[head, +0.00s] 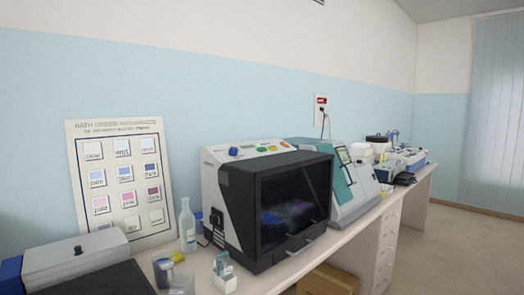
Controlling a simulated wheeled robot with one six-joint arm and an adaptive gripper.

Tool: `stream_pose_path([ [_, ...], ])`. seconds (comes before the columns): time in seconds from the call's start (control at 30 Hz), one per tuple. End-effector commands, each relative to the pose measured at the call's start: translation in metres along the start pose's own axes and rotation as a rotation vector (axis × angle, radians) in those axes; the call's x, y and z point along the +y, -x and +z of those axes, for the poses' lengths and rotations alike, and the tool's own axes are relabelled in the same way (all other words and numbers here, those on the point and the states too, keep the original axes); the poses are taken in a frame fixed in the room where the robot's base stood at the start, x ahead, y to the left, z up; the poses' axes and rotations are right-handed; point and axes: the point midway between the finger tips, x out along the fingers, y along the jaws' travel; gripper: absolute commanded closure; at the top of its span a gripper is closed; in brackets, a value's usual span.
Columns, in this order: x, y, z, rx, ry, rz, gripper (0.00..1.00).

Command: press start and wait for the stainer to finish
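A white and black machine with a dark window, which looks like the stainer (289,211), stands on the bench in the head view. Its front door (300,205) is shut, and blurred purple and blue shapes show behind the glass. A sloped white panel on top carries a blue knob (234,151), a green button (262,148) and an orange button (285,144). The button labels are too small to read, so I cannot tell which is start. My gripper is not in view.
A colour chart (122,184) leans on the wall at left. A clear bottle (187,228), small beakers (164,271) and a small rack (223,272) stand near the stainer's left side. A teal-fronted machine (345,185) stands to its right. Floor at right (465,245) is clear.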

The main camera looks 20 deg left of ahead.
Motion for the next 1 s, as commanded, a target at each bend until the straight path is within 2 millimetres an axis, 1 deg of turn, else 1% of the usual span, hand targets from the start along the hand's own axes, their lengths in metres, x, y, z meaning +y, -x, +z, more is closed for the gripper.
stream_pose_path([
  [0.17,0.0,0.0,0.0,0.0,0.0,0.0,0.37],
  [0.2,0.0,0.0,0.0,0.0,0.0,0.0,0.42],
  [0.27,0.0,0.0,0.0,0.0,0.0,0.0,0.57],
  [0.3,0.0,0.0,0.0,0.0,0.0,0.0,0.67],
  [0.37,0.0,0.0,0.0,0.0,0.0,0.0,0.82],
  [0.4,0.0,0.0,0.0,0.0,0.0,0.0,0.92],
  [0.43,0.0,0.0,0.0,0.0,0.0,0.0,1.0],
  [1.0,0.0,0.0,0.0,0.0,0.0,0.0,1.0],
])
